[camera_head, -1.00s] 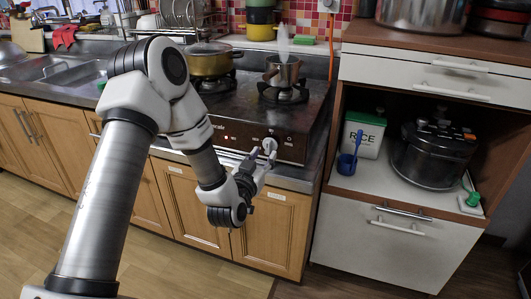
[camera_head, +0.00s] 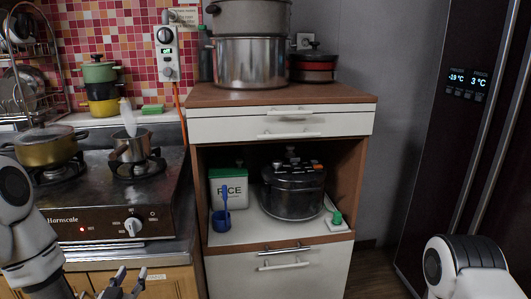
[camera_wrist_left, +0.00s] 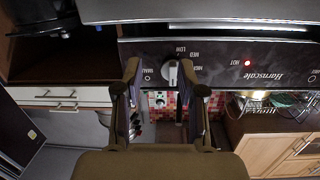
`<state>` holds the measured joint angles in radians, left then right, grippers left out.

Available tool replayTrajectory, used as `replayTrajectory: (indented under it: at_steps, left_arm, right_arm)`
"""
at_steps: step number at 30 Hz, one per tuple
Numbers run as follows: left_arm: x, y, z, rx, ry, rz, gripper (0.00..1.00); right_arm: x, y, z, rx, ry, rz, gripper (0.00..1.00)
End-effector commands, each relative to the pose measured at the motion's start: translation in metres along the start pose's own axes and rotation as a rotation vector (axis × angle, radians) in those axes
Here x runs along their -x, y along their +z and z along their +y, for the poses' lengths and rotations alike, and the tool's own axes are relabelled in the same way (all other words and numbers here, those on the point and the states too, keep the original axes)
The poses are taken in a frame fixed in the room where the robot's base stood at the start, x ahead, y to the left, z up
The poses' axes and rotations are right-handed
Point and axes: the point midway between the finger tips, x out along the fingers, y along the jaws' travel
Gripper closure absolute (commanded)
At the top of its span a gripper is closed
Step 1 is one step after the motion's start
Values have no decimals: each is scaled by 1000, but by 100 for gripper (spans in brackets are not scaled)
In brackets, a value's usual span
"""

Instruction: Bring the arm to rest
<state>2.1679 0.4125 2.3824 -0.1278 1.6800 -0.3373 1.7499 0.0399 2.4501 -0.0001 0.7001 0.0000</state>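My left gripper (camera_head: 124,280) is low in front of the stove, at the bottom edge of the head view, with its fingers apart and nothing between them. In the left wrist view the open fingers (camera_wrist_left: 162,85) point towards the stove's front panel, and the white stove knob (camera_wrist_left: 174,72) shows between them, apart from them. In the head view the knob (camera_head: 132,226) is above the fingertips. My left arm (camera_head: 32,245) comes in at the left edge. Part of my right arm (camera_head: 465,265) shows at the lower right; its gripper is out of view.
The stove (camera_head: 110,200) carries a yellow pot (camera_head: 45,150) and a small pan (camera_head: 130,147); a red light is lit. A cabinet (camera_head: 280,125) holds a rice box (camera_head: 228,188) and a cooker (camera_head: 292,190). A dark fridge (camera_head: 455,120) stands at the right.

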Motion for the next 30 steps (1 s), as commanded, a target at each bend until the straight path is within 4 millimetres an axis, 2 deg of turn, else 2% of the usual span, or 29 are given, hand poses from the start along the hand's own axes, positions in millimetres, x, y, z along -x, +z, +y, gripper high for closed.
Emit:
replayTrajectory:
  at_steps: [1, 2, 3, 5, 6, 7, 9, 12, 15, 20, 21, 26, 30]
  left_arm:
    - [9, 35, 17, -45, 44, -76, 60]
    - [16, 56, 27, -70, 73, -134, 60]
    - [28, 88, 40, -96, 112, -225, 60]
    - [51, 134, 56, -122, 169, -375, 60]
    - [68, 161, 65, -132, 201, -475, 60]
    - [82, 180, 70, -139, 221, -549, 60]
    - [114, 218, 78, -147, 254, -711, 60]
    - [160, 257, 83, -150, 279, -924, 60]
    - [206, 284, 83, -141, 275, -1135, 60]
    - [271, 300, 70, -55, 169, -1472, 60]
    - [271, 270, 68, -51, 168, -1460, 60]
    - [276, 219, 64, -53, 171, -1455, 60]
    - [281, 168, 60, -54, 172, -1453, 60]
  right_arm:
    - [0, 0, 0, 0, 0, 0, 60]
    - [0, 0, 0, 0, 0, 0, 60]
    - [0, 0, 0, 0, 0, 0, 60]
    - [0, 0, 0, 0, 0, 0, 60]
    - [0, 0, 0, 0, 0, 0, 60]
    - [0, 0, 0, 0, 0, 0, 60]
    - [0, 0, 0, 0, 0, 0, 60]
    - [0, 0, 0, 0, 0, 0, 60]
    - [0, 0, 0, 0, 0, 0, 60]
    - [0, 0, 0, 0, 0, 0, 60]
    - [29, 1, 0, 0, 0, -2, 60]
    - [81, 0, -1, 0, 0, 1, 60]
    - [133, 0, -1, 0, 0, 0, 60]
